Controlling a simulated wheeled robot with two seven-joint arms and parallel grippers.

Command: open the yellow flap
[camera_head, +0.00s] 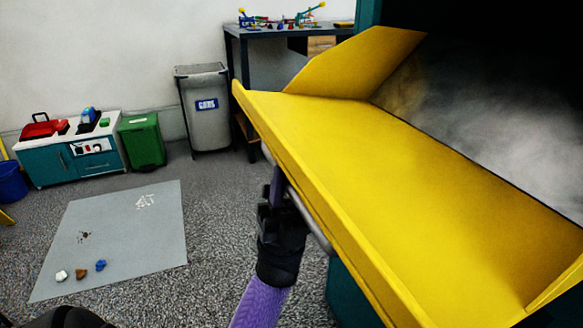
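The yellow flap (360,165) is hinged along its right edge at a dark opening and slopes out to the left, standing open. A yellow side panel (355,62) rises at its far end. A grey bar handle (318,232) runs along the outer left edge of the flap. My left gripper (277,192), black on a purple arm, is at this handle, with its fingers around the bar. It looks shut on it, though the flap's edge and the gripper body partly hide the contact. My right gripper is not in view.
A grey bin (205,110) and a dark table (285,30) stand behind the flap. A green bin (142,140) and a teal play kitchen (75,160) stand at the left wall. A grey mat (125,225) with small objects lies on the floor. Carpet around it is clear.

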